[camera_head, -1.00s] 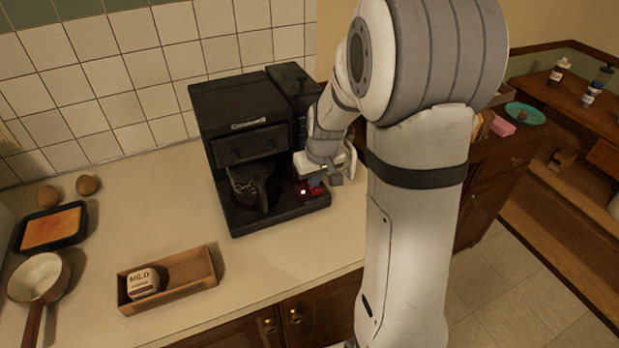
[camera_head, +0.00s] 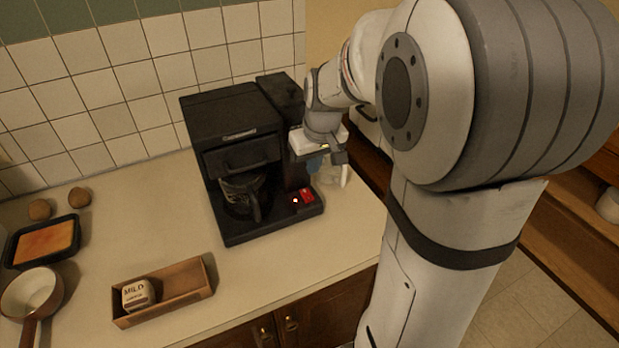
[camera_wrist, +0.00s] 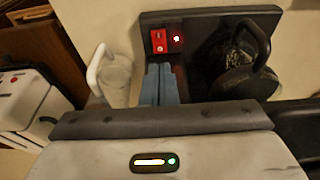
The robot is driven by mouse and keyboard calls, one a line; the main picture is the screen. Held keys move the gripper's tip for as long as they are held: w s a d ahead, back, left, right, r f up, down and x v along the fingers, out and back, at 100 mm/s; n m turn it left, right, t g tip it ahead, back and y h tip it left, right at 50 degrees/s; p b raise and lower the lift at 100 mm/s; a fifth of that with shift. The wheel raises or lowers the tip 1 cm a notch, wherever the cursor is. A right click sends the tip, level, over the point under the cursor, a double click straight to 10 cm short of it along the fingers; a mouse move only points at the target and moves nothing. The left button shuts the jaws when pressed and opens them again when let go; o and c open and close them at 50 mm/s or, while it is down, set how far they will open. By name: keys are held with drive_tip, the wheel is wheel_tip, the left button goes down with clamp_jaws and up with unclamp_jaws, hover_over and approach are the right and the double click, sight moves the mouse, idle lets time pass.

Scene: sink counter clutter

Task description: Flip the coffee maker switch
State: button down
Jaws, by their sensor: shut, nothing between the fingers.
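The black coffee maker (camera_head: 226,112) stands on the counter with a glass carafe (camera_head: 240,196) in its bay. A red switch (camera_head: 306,194) sits on the right front of its base, beside a glowing light (camera_head: 295,201). The wrist view shows the switch (camera_wrist: 158,41) and the lit light (camera_wrist: 178,38) just beyond my fingertips. My gripper (camera_head: 315,163) is above and behind the switch, apart from it. Its blue fingers (camera_wrist: 160,84) are shut together with nothing between them. I cannot tell which way the switch is tipped.
A pale, handled vessel (camera_wrist: 113,77) stands right of the coffee maker, partly hidden by my gripper in the head view. Counter between is clear.

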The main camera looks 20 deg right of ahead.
sight(307, 190)
drive_tip(key=shift+v, duration=1.5)
drive_tip(key=shift+s+f, duration=0.1)
drive_tip(key=b, duration=0.2)
drive_tip(key=w+t+b, duration=0.1)
drive_tip(key=b, duration=0.1)
drive_tip(key=shift+w+d+r, duration=0.25)
drive_tip(key=shift+r, duration=0.05)
drive_tip(key=x, duration=0.4)
drive_tip(key=p+x, duration=0.1)
drive_tip(key=x, duration=0.9)
drive_tip(key=shift+s+f+p, duration=0.15)
drive_tip(key=shift+s+p, duration=0.15)
drive_tip(key=shift+s, duration=0.05)
drive_tip(key=shift+d, duration=0.15)
